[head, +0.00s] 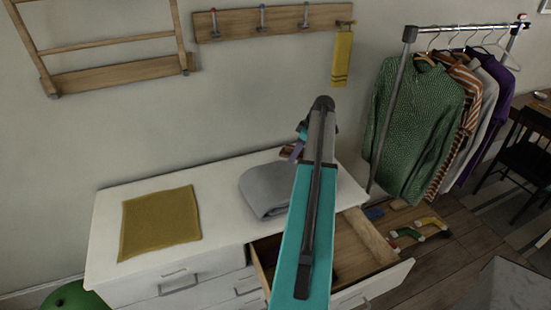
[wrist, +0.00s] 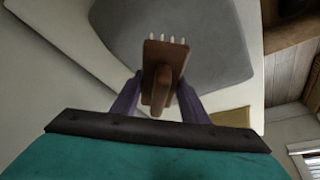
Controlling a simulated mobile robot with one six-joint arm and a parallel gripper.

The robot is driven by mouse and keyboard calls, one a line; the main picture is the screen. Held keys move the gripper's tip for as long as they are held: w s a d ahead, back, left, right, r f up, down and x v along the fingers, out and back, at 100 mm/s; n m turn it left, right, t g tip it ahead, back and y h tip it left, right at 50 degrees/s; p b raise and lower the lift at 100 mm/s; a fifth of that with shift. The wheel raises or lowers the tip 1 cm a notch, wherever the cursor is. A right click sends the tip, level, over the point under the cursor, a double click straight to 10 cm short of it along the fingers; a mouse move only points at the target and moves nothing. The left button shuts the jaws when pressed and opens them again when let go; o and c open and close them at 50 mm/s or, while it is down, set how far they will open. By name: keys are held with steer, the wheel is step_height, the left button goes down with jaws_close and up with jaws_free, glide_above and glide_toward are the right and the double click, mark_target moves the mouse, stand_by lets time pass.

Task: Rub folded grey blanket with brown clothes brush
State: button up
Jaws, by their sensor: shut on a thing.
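The folded grey blanket (head: 266,190) lies on the white dresser top, and it fills the upper part of the wrist view (wrist: 210,30). My gripper (head: 292,151) is above the back right of the blanket, partly hidden by my arm. In the wrist view, the purple fingers of my gripper (wrist: 160,92) are shut on the brown clothes brush (wrist: 163,62). Its pale bristle tufts point toward the blanket. Whether the bristles touch the blanket cannot be told. A bit of the brush also shows in the head view (head: 286,153).
The white dresser (head: 222,252) has an open wooden drawer (head: 352,238) at the front right. A mustard cloth (head: 160,222) lies flat at the left of the top. A clothes rack (head: 406,65) with garments stands at the right. A peg rail (head: 270,20) is on the wall.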

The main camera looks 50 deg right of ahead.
mark_target(294, 146)
steer(key=shift+r+p, duration=0.4)
steer(key=shift+r, duration=1.1)
steer(key=shift+w+a, duration=0.1)
steer(key=shift+w+a, duration=0.15)
steer(key=w+a+r+m+b, duration=0.1)
steer(key=w+a+r+b, duration=0.1)
steer(key=w+a, duration=1.05)
steer(key=w+a+r+m+b, duration=0.15)
steer(key=w+a, duration=0.65)
steer(key=a, duration=0.9)
steer(key=w+a+r+b, duration=0.1)
steer(key=w+a+b, duration=0.1)
steer(key=a, duration=1.5)
steer(key=w+a+r+m+h+b, duration=0.1)
steer(key=w+a+b, duration=0.1)
steer(key=a, duration=1.5)
steer(key=shift+a+r+b, duration=0.3)
steer(key=shift+a+b, duration=0.1)
steer(key=shift+b, duration=0.2)
